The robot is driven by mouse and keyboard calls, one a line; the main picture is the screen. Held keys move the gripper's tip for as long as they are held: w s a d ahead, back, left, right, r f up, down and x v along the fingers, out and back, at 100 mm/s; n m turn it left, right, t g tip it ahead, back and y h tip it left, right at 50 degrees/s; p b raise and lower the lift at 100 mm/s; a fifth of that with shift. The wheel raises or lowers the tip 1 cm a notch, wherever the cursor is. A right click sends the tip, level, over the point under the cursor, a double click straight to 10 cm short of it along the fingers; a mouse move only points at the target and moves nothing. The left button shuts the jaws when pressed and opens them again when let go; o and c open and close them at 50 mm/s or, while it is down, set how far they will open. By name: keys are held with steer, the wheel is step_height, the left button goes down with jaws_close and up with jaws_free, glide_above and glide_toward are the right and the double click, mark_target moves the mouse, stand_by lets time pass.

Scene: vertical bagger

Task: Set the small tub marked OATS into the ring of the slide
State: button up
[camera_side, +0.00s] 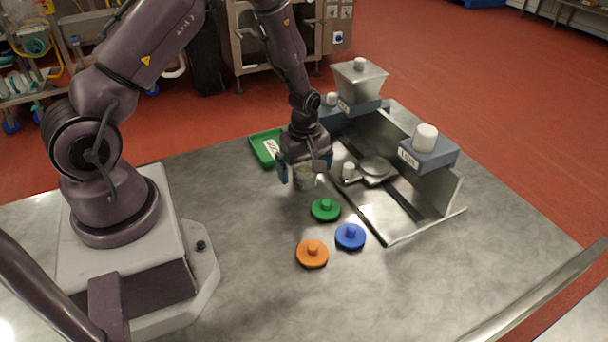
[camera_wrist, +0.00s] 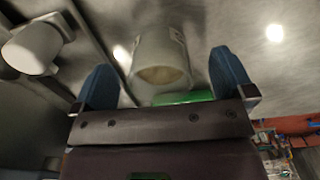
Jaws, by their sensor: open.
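A small pale tub (camera_side: 305,183) stands under my gripper (camera_side: 305,170) on the grey table. In the wrist view the tub (camera_wrist: 160,62) shows between the two blue fingertips, with a gap on each side and a beige inside or top; its marking cannot be read. My gripper is open, and its fingers are apart from the tub. The slide (camera_side: 376,168), with a round grey ring-like part, lies to the right inside the metal bagger frame. A white knob (camera_side: 348,171) stands at its near left end. The gripper partly hides the tub in the side view.
Green (camera_side: 325,210), blue (camera_side: 350,237) and orange (camera_side: 312,254) knobbed discs lie in front of the gripper. A green tray (camera_side: 258,146) with a label is behind left. A metal hopper (camera_side: 359,80) and a labelled grey block (camera_side: 428,153) with a white knob rise at right.

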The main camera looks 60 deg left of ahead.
steer(key=shift+c, duration=0.2)
steer(key=c, duration=1)
steer(key=shift+r, duration=5)
steer(key=shift+c, duration=0.2)
